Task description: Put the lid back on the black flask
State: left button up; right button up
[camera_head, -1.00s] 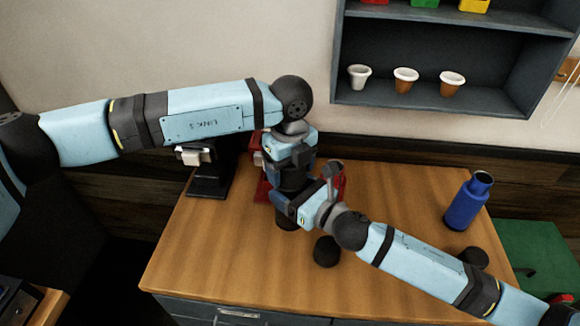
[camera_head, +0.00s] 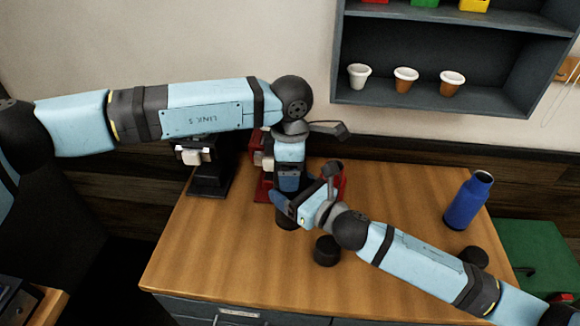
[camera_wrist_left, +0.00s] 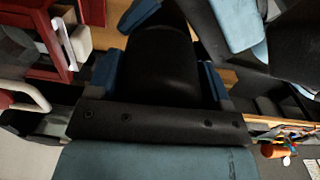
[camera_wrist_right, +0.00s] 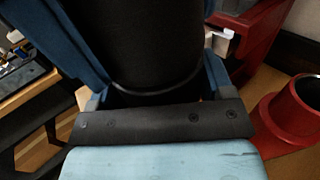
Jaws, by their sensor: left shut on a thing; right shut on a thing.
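The black flask (camera_head: 288,217) stands upright on the table in the head view, mostly hidden by my grippers. My right gripper (camera_head: 283,203) is shut around its body from the right. Its dark wall fills the space between the blue fingers in the right wrist view (camera_wrist_right: 150,45). My left gripper (camera_head: 289,182) points straight down over the flask and is shut on the black lid (camera_wrist_left: 160,65) at its top. The fingers cover the joint, so I cannot tell how the lid sits.
A loose black lid (camera_head: 326,250) lies in front; another (camera_head: 472,258) lies near the open blue flask (camera_head: 467,202). An open red flask (camera_wrist_right: 295,108) and red machine (camera_head: 262,188) stand close behind. A black machine (camera_head: 207,180) stands left. The table's front left is clear.

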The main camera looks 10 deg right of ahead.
pick_arm(q)
jog(key=m, duration=0.4)
jog(key=shift+m, duration=0.3)
jog(key=m, duration=0.8)
jog(key=shift+w+m, duration=0.1)
jog(key=shift+m, duration=0.3)
jog(key=m, duration=0.5)
jog(key=o, duration=1.1)
jog(key=shift+c, duration=0.2)
notch_tip(320, 180, up, 12)
